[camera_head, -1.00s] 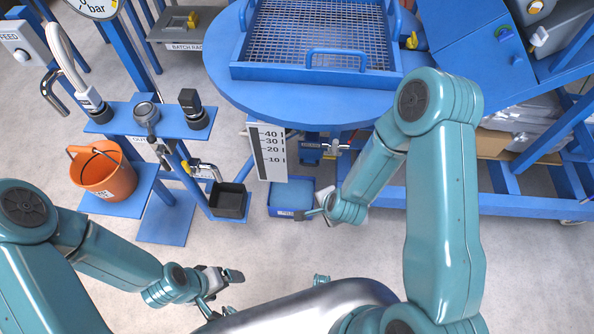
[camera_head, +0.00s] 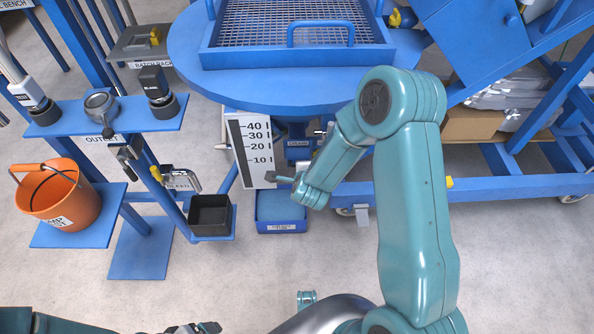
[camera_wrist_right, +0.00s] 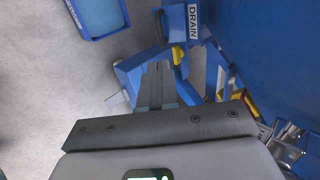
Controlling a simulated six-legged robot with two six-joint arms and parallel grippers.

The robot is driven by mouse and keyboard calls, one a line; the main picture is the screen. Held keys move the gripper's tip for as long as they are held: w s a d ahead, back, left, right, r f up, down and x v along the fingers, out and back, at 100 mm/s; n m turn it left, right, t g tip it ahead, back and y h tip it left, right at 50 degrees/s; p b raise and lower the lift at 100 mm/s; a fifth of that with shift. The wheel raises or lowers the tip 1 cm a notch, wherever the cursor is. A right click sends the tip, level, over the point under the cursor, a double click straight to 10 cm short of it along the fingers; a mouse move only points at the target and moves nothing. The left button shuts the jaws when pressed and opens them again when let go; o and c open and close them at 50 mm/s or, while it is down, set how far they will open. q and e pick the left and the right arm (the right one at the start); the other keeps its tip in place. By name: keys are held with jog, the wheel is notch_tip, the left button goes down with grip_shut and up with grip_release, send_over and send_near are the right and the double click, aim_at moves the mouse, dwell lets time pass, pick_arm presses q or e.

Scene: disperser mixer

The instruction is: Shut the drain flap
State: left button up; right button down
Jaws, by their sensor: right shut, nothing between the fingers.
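The blue drain unit with a DRAIN label (camera_head: 299,144) hangs under the round table, right of the white level scale. In the right wrist view its label (camera_wrist_right: 194,22) is at the top, with a yellow part below it. I cannot tell how far the flap stands open. My right gripper (camera_head: 275,177) is below and slightly left of the drain, above a blue bin; in its wrist view the shut, empty fingers (camera_wrist_right: 157,78) point toward the drain's underside, apparently apart from it. My left gripper (camera_head: 197,327) is at the bottom edge, mostly cut off.
The blue bin (camera_head: 281,226) stands on the floor below the drain; it also shows in the wrist view (camera_wrist_right: 90,38). The level scale (camera_head: 249,150) is close on the left. A black box (camera_head: 210,228) and orange bucket (camera_head: 58,205) stand farther left. The floor in front is clear.

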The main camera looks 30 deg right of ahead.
pick_arm(q)
jog(key=b+x, duration=0.2)
jog(key=shift+s+a+f+b, duration=0.1)
jog(key=shift+a+f+b, duration=0.05)
jog(key=shift+f+b, duration=0.25)
pick_arm(e)
jog(key=x, duration=1.3)
pick_arm(q)
jog(key=shift+f, duration=0.1)
pick_arm(e)
jog(key=shift+f, duration=0.15)
